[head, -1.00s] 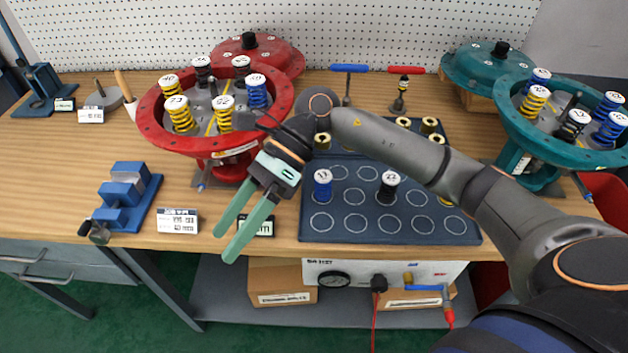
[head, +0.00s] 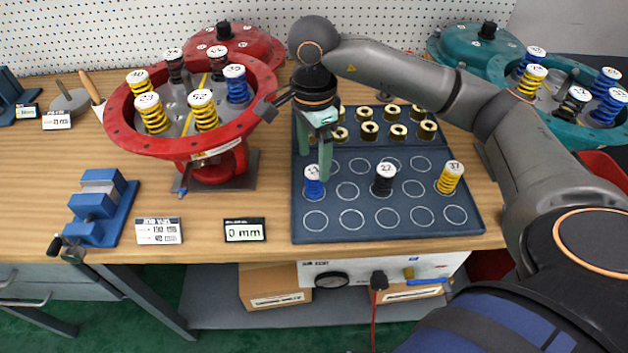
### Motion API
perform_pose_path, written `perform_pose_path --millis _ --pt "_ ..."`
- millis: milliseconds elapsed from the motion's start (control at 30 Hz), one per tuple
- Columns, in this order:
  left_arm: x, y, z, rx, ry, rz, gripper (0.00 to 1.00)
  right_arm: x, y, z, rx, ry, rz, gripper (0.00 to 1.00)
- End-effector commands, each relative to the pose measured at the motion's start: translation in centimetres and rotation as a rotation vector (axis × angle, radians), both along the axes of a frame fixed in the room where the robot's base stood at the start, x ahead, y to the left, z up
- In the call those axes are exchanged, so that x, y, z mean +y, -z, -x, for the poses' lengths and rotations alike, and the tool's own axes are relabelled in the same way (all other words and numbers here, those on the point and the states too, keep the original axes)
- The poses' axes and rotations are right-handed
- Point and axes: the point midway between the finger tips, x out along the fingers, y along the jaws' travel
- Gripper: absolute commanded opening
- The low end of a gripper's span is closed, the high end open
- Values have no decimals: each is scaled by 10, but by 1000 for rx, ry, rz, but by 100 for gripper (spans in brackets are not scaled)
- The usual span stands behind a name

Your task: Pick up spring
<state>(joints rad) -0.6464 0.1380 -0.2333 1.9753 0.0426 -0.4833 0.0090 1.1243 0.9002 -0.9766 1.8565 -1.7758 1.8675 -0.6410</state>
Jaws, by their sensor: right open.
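A blue spring with a white numbered cap (head: 314,185) stands upright on the dark mat (head: 400,231), at its left. A black spring (head: 384,182) and a yellow spring (head: 449,178) stand in the same row to its right. My right gripper (head: 314,168) points down over the mat's left part, open, its fingers apart. Its right finger reaches down beside the blue spring's cap and partly overlaps it in view; I cannot tell whether they touch. Nothing shows between the fingers. My left gripper is not in view.
The red housing (head: 119,130) with several capped springs stands left of the mat. The teal housing (head: 500,68) with springs is at the right, partly behind my arm. Several brass-coloured rings (head: 367,131) sit on the mat's back part. A sign reading 0 mm (head: 245,230) stands at the front.

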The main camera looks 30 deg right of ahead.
Motion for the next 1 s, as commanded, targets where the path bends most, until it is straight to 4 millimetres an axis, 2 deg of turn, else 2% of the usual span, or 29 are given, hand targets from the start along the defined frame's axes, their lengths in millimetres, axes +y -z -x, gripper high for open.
perform_pose_path --millis 167,400,533,733,1000 --pt "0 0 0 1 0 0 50 1 14 3 2 0 1 79" --pt "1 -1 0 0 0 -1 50 3 49 8 2 1 0 79" --pt "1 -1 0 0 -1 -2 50 4 56 8 1 0 -1 79" --pt "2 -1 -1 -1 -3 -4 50 4 57 8 0 0 -1 79" --pt "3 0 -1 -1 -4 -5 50 4 56 8 0 0 -1 49"
